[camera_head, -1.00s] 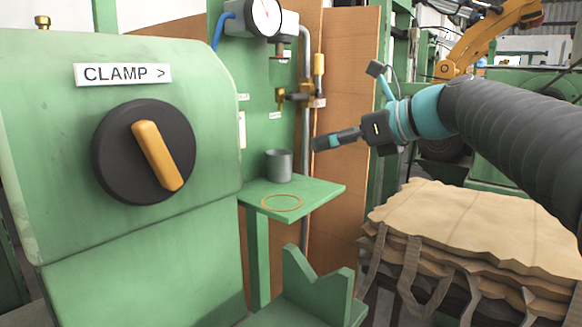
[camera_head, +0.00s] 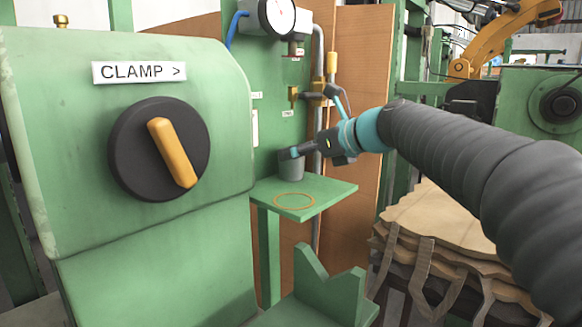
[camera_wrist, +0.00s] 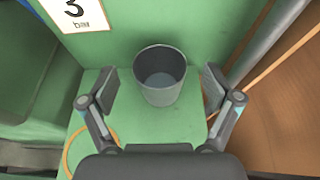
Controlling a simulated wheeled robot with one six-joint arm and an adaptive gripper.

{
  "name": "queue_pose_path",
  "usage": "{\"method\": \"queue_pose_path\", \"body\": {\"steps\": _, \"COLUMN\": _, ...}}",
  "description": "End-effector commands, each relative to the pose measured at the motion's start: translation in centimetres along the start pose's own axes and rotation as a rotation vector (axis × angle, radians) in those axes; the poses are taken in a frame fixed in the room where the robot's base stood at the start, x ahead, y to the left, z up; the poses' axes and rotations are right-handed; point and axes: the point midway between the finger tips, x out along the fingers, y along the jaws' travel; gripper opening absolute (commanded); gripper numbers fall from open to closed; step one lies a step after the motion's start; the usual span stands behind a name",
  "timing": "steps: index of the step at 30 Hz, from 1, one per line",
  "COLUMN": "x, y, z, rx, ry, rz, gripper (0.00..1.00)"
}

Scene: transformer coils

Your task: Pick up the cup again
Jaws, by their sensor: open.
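The grey cup (camera_head: 291,169) stands upright on the small green shelf (camera_head: 332,190), behind the orange ring marked on it. My gripper (camera_head: 288,153) is at the cup's top in the head view and hides part of its rim. In the wrist view the empty cup (camera_wrist: 160,78) is ahead, between the two spread fingers of my gripper (camera_wrist: 161,90). The fingers are open, with a gap visible on each side of the cup. The orange ring (camera_head: 294,200) is bare in the head view.
A green panel with a gauge (camera_head: 277,15), valve fittings (camera_head: 312,95) and a vertical pipe stands behind the shelf. The clamp cabinet with its knob (camera_head: 158,148) is at left. A brown board is at right of the shelf. Stacked sheets (camera_head: 440,225) lie lower right.

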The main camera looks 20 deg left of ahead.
Motion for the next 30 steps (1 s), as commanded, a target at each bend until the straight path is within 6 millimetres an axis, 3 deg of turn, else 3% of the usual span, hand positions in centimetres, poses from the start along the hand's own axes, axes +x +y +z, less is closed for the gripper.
{"method": "queue_pose_path", "body": {"steps": 3, "x": 1.38, "y": 0.08, "z": 0.03, "rx": -0.001, "ry": 0.000, "rz": 0.002, "gripper": 0.89}}
{"method": "queue_pose_path", "body": {"steps": 10, "x": 1.55, "y": 0.03, "z": 0.03, "rx": -0.001, "ry": 0.000, "rz": 0.000, "gripper": 0.89}}
{"method": "queue_pose_path", "body": {"steps": 11, "x": 1.55, "y": 0.03, "z": 0.03, "rx": -0.001, "ry": 0.000, "rz": 0.000, "gripper": 0.84}}
{"method": "queue_pose_path", "body": {"steps": 18, "x": 1.54, "y": 0.05, "z": 0.03, "rx": -0.001, "ry": 0.000, "rz": 0.000, "gripper": 0.24}}
{"method": "queue_pose_path", "body": {"steps": 20, "x": 1.53, "y": 0.06, "z": 0.04, "rx": -0.001, "ry": 0.000, "rz": 0.000, "gripper": 0.24}}
{"method": "queue_pose_path", "body": {"steps": 21, "x": 1.53, "y": 0.06, "z": 0.04, "rx": -0.001, "ry": 0.000, "rz": 0.000, "gripper": 0.18}}
{"method": "queue_pose_path", "body": {"steps": 30, "x": 1.22, "y": 0.06, "z": 0.35, "rx": -0.002, "ry": 0.000, "rz": 0.000, "gripper": 0.18}}
